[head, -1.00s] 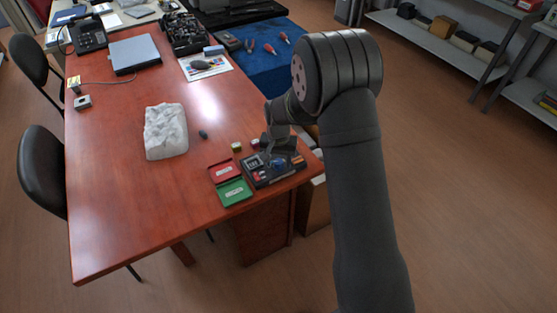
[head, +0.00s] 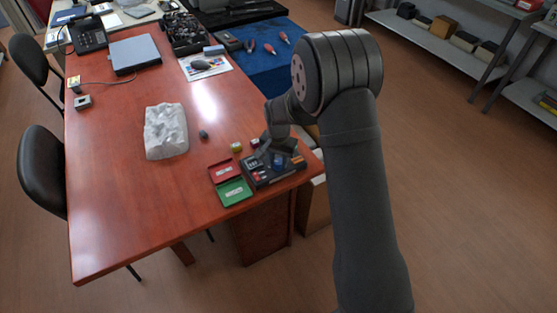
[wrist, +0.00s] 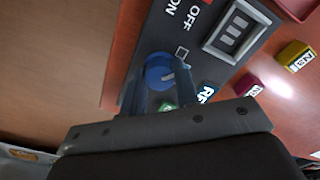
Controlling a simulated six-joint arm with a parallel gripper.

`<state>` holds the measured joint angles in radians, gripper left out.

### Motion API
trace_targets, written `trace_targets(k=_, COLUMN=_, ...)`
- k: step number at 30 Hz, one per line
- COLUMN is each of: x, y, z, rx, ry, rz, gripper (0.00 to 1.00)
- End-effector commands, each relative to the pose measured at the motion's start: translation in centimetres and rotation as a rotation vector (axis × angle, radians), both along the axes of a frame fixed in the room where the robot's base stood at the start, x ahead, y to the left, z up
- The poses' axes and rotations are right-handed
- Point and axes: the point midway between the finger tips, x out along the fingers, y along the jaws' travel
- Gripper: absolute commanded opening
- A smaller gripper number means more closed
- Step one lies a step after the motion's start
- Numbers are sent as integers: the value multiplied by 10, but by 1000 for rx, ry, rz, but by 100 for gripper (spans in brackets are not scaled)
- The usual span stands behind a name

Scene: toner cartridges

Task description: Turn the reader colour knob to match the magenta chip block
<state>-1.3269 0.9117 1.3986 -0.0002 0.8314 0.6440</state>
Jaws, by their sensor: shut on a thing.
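The blue colour knob (wrist: 155,72) sits on the dark reader (wrist: 188,18). In the wrist view my gripper (wrist: 159,80) has one finger on each side of the knob and is shut on it.
A yellow chip block (head: 237,147) stands left of the reader. A red tray (head: 215,166) and a green tray (head: 234,204) lie against its left side. The table's front left is clear.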

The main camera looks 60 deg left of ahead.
Motion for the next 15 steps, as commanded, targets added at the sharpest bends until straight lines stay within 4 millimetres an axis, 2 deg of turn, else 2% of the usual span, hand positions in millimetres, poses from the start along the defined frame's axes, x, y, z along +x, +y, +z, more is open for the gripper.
trace_targets(k=15, x=0, y=1, z=1, rx=1, ry=1, rz=-485, gripper=6)
